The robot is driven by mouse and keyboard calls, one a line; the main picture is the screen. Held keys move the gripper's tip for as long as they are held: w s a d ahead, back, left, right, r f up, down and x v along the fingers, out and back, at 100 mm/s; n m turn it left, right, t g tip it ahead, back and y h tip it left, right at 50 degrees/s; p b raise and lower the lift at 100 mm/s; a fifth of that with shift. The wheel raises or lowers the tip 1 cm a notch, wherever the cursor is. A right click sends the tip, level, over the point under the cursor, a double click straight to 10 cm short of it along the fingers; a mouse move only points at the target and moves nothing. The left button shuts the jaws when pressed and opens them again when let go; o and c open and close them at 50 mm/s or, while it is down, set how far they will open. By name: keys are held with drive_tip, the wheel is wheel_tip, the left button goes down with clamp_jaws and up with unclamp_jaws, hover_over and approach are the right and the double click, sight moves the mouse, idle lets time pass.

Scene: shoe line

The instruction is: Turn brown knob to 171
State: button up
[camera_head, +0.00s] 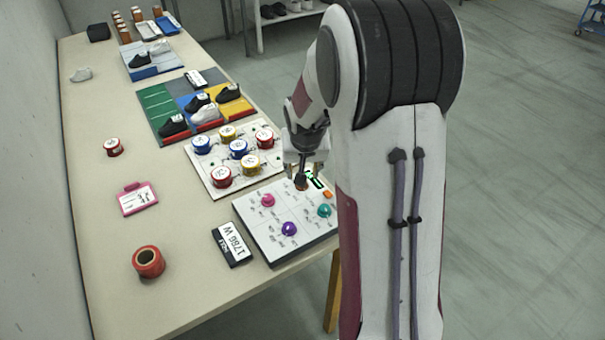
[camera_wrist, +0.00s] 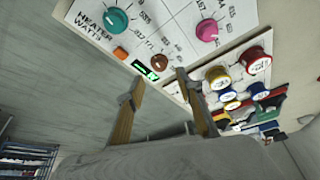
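The brown knob (camera_wrist: 160,62) sits on the white control panel (camera_wrist: 165,30), beside a small green-lit display (camera_wrist: 145,70) whose digits I cannot read. In the head view the knob (camera_head: 301,184) is at the panel's far edge, just below my gripper (camera_head: 303,172), partly hidden by it. In the wrist view my gripper (camera_wrist: 159,77) is open, its two fingers apart on either side of the knob's position. I see nothing between the fingers, and cannot tell whether they touch the knob.
The panel also holds a teal knob (camera_wrist: 115,20), a pink knob (camera_wrist: 207,30), a purple knob (camera_head: 289,229) and an orange button (camera_wrist: 120,53). A board with several colored spools (camera_head: 210,185) stands behind it. A black-and-white sign (camera_head: 232,247) lies left of the panel.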

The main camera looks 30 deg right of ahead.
drive_tip(key=v, duration=0.6)
drive_tip(key=shift+s+r, duration=0.1)
drive_tip(key=shift+s, duration=0.05)
idle(0.7)
drive_tip(key=s+a+r+n, duration=0.1)
drive_tip(key=s+a+r, duration=0.2)
drive_tip(key=s+a, duration=0.3)
drive_tip(key=s+a+r+n+t+y, duration=0.1)
drive_tip(key=s+a+r, duration=0.3)
drive_tip(key=s, duration=0.6)
drive_tip(key=s+a+r+n+y, duration=0.1)
drive_tip(key=s+a+r+n, duration=0.2)
drive_tip(key=s+a, duration=0.5)
drive_tip(key=shift+s+r+t, duration=0.25)
drive_tip(key=shift+r+t, duration=0.05)
drive_tip(key=shift+r, duration=0.25)
drive_tip(key=shift+f, duration=0.1)
idle(2.7)
